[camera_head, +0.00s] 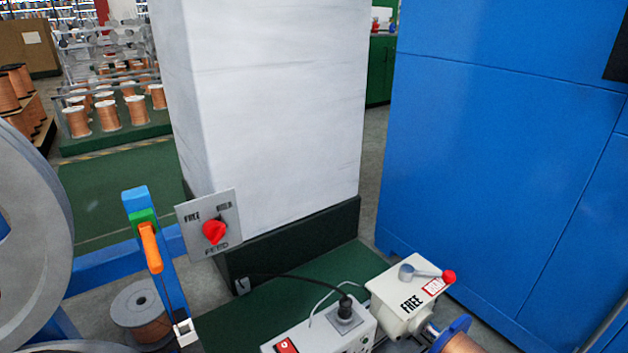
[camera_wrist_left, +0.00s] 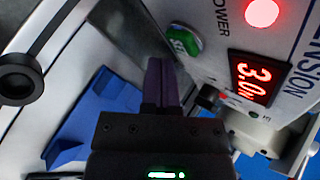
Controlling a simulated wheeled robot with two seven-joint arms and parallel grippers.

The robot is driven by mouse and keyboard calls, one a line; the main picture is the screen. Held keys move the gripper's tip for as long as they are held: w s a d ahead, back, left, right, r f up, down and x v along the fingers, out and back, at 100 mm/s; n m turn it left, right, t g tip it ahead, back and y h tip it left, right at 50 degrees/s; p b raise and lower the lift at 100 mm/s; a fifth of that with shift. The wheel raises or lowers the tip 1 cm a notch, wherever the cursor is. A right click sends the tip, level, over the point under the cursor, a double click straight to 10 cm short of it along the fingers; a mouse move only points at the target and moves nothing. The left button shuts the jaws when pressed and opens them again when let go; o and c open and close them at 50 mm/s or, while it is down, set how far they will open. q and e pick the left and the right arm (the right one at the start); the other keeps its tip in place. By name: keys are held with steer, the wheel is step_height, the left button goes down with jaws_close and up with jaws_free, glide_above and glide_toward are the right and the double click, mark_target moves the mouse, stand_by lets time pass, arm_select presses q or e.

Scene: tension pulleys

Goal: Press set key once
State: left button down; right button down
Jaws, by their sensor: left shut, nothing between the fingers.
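In the left wrist view, the green set key (camera_wrist_left: 184,41) is a round button on a white panel (camera_wrist_left: 215,40), with partly readable light lettering on it. My left gripper (camera_wrist_left: 162,64) is shut and empty, its dark fingers side by side. In the picture its fingertips lie just left of and below the key. I cannot tell whether they touch it or how deep the gap is. A red-lit display (camera_wrist_left: 254,77) on the panel reads about 3.0. My right gripper is not in view, and neither gripper shows in the head view.
A red round lamp (camera_wrist_left: 262,12) glows beside "POWER" on the panel. A blue part (camera_wrist_left: 95,120) lies left of the fingers. In the head view stand a FREE/FEED selector plate (camera_head: 222,228), a white box with a lever (camera_head: 404,300) and a blue cabinet (camera_head: 480,150).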

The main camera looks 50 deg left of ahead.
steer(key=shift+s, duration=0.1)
arm_select(q)
steer(key=shift+a, duration=0.4)
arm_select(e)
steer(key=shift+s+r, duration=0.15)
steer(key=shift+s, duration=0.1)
arm_select(q)
steer(key=shift+a, duration=0.25)
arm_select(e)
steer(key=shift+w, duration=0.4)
arm_select(q)
steer(key=shift+a, duration=0.15)
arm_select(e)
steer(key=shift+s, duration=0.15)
arm_select(q)
steer(key=shift+d, duration=0.8)
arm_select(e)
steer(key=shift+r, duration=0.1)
arm_select(q)
steer(key=shift+d, duration=0.1)
